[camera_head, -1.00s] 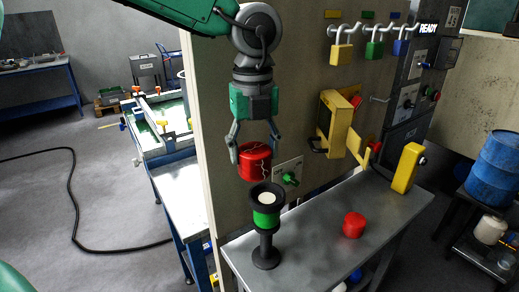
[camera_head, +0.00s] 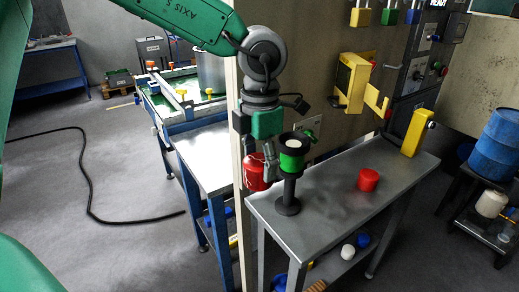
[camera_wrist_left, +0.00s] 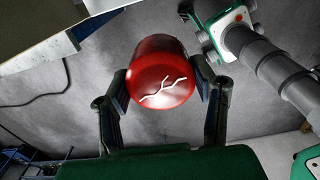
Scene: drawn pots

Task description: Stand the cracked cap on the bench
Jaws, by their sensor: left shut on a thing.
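The red cap with a pale crack (camera_head: 255,174) is between the fingers of my left gripper (camera_head: 259,162), which is shut on it. In the left wrist view the cap (camera_wrist_left: 160,72) shows its cracked face, with a finger on each side. It is held in the air near the left end of the grey metal bench (camera_head: 325,213), left of the black stand with a green band (camera_head: 289,187). I cannot tell how high it is over the bench, or whether it is over it. My right gripper is not in view.
A plain red cap (camera_head: 368,179) stands on the bench, with free top around it. A yellow block (camera_head: 415,132) stands at its right end. The upright board (camera_head: 320,75) with a yellow bracket (camera_head: 352,82) rises behind.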

